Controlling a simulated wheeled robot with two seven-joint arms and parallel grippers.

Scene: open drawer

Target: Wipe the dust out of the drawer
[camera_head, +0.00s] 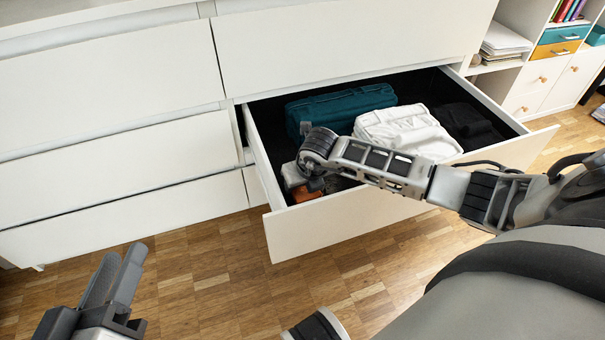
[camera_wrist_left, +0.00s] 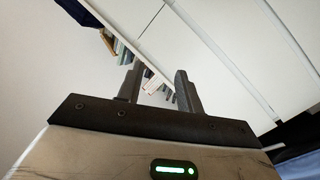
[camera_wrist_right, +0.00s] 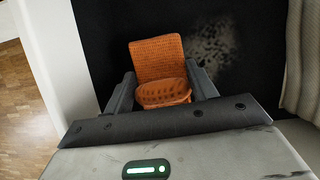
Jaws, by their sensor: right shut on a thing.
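The white drawer (camera_head: 335,225) stands open, with a dark floor inside. My right gripper (camera_head: 300,185) is inside its front left corner, shut on an orange cloth (camera_head: 306,194). In the right wrist view the cloth (camera_wrist_right: 156,62) sits between the fingers (camera_wrist_right: 162,95) and spreads ahead of them over the black drawer floor. Grey speckled dust (camera_wrist_right: 212,50) lies on that floor just right of the cloth. Whether the cloth presses on the floor is hard to tell. My left gripper (camera_head: 115,278) is open and empty, outside the drawer at lower left; its parted fingers (camera_wrist_left: 160,90) show in the left wrist view.
A folded teal cloth item (camera_head: 340,108) and a folded white one (camera_head: 405,130) lie in the drawer, with a black one (camera_head: 465,122) at the right. The drawer's left wall (camera_wrist_right: 62,55) is close to my right gripper. Wooden floor (camera_head: 200,265) is clear in front.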

